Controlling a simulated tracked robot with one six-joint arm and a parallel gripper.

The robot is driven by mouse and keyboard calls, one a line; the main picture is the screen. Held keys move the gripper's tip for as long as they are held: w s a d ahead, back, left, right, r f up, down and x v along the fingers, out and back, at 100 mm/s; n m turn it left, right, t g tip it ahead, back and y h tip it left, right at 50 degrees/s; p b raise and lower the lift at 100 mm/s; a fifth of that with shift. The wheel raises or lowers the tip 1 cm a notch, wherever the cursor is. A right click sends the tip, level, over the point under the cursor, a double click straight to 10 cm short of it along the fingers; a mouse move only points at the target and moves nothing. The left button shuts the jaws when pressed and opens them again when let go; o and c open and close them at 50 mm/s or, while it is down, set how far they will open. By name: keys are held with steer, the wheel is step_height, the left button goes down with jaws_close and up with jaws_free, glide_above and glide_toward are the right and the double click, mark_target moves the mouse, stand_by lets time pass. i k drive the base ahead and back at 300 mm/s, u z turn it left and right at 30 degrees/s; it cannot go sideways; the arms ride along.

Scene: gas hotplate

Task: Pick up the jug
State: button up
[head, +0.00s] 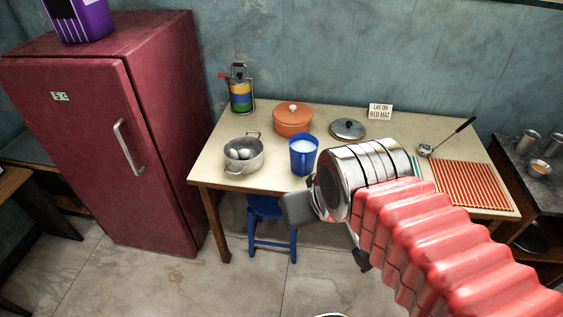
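The blue jug (303,158) stands upright on the table near its front edge, with white liquid showing inside. My gripper (328,234) is in front of the table, below and to the right of the jug in the picture, and apart from it. One dark finger shows at its left and another dark part at its lower right, spread apart with nothing seen between them. My wrist hides part of the table's front edge.
The table (215,170) also bears a metal pot (244,163) of eggs, an orange lidded pot (293,121), a tiffin carrier (241,95), a loose lid (348,129), a ladle (447,138) and a red-striped mat (476,188). A blue stool (272,224) stands underneath. A red fridge (110,130) is left.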

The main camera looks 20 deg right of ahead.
mark_target(304, 146)
steer(key=u, duration=0.2)
steer(key=i, duration=1)
steer(key=u, duration=0.1)
